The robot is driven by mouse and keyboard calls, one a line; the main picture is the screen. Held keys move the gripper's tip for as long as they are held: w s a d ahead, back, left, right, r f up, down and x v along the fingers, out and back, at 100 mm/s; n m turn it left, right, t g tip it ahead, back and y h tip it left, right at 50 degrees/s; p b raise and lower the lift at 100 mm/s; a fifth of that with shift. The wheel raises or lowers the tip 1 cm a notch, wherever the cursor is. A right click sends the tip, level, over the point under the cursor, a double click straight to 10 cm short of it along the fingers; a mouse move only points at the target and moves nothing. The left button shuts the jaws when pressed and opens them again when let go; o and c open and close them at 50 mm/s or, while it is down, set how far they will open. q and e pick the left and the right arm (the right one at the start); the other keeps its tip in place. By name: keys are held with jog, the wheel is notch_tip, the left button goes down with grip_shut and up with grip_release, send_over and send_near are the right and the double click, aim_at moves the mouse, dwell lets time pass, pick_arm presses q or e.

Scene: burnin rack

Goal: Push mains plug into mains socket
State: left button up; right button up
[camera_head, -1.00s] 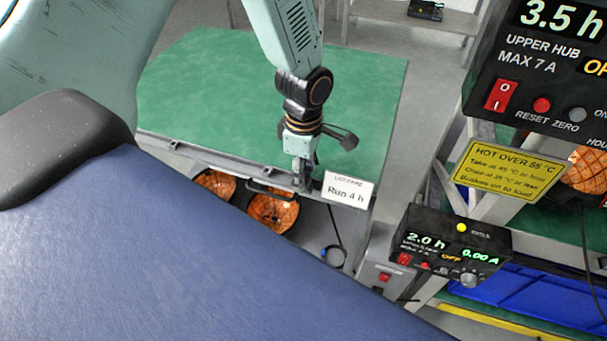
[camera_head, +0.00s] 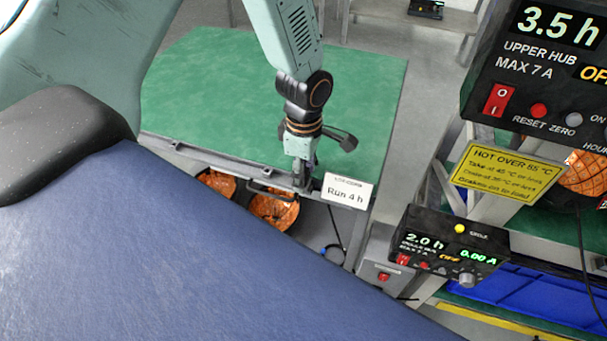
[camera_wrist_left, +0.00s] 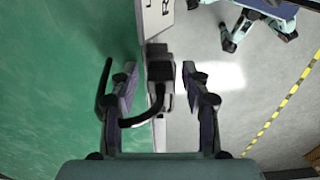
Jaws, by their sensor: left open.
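My left gripper (camera_head: 303,176) points down at the near edge of the green-topped table, beside the "Run 4 h" card (camera_head: 347,192). In the left wrist view its two fingers (camera_wrist_left: 160,88) are apart. A black block that looks like the mains plug (camera_wrist_left: 160,72) sits between them at the table edge, with a gap visible on each side. A black cable curves from it past the left finger. In the head view the plug cannot be made out behind the gripper. I cannot identify the mains socket. My right gripper is out of view.
The green table (camera_head: 270,100) is bare on top. Orange round items (camera_head: 273,211) sit beneath its edge. A grey box with a red button (camera_head: 384,276) stands near the table's right corner. Instrument boxes (camera_head: 455,250) and a rack with a yellow sign (camera_head: 508,175) fill the right.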

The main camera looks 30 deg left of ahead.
pick_arm(q)
jog(key=shift+c, duration=0.2)
grip_shut()
dwell(0.3)
jog(key=shift+r, duration=0.2)
jog(key=shift+r+p, duration=2.85)
jog(key=shift+p, duration=0.3)
jog(key=c, duration=0.6)
grip_release()
grip_shut()
